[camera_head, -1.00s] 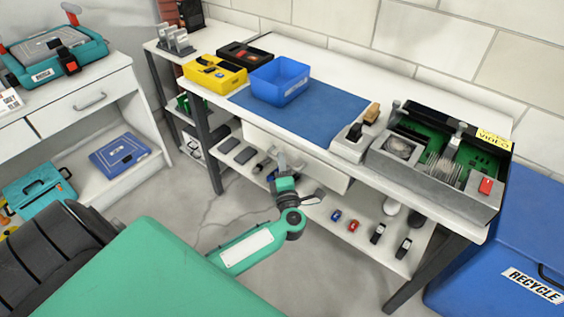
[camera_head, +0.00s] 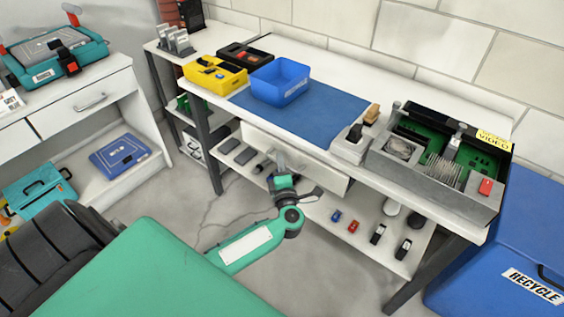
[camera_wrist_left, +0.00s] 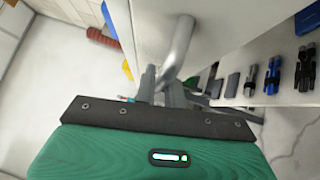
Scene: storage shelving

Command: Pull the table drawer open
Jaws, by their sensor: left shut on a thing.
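The white table drawer (camera_head: 325,177) sits under the worktop of the middle table, its front panel facing me. My left gripper (camera_head: 279,161) is at the drawer front, reached from below by my green arm. In the left wrist view, the grey fingers (camera_wrist_left: 160,88) are shut on the curved metal drawer handle (camera_wrist_left: 178,48). The handle stands out from the white drawer front, which also shows in this view (camera_wrist_left: 225,30). The handle is hard to make out in the head view. My right gripper is not in view.
A lower shelf (camera_head: 335,238) carries small items below the drawer. A blue recycle bin (camera_head: 520,235) stands at right. Floor before the table is clear.

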